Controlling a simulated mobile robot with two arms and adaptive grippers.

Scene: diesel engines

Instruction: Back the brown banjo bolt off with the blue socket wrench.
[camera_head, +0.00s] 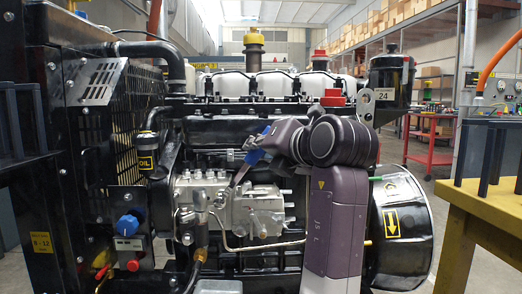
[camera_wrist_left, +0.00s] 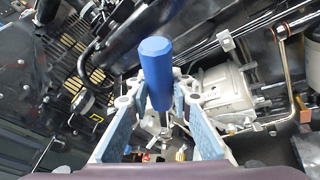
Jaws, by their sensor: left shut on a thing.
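My left gripper (camera_head: 254,154) is in front of the engine, just above the silver injection pump (camera_head: 258,208). It is shut on the blue socket wrench (camera_wrist_left: 157,62), whose blue handle stands between the two blue-padded fingers in the left wrist view. A thin shank runs from the handle away from the wrist camera toward the pump area. In the head view only a small blue part and a slanting shank show by the pump's top. My right gripper is not in view.
A control box with a blue knob (camera_head: 127,225) is at left, a black drum with a yellow arrow label (camera_head: 408,221) at right. A yellow table (camera_head: 488,205) stands at far right.

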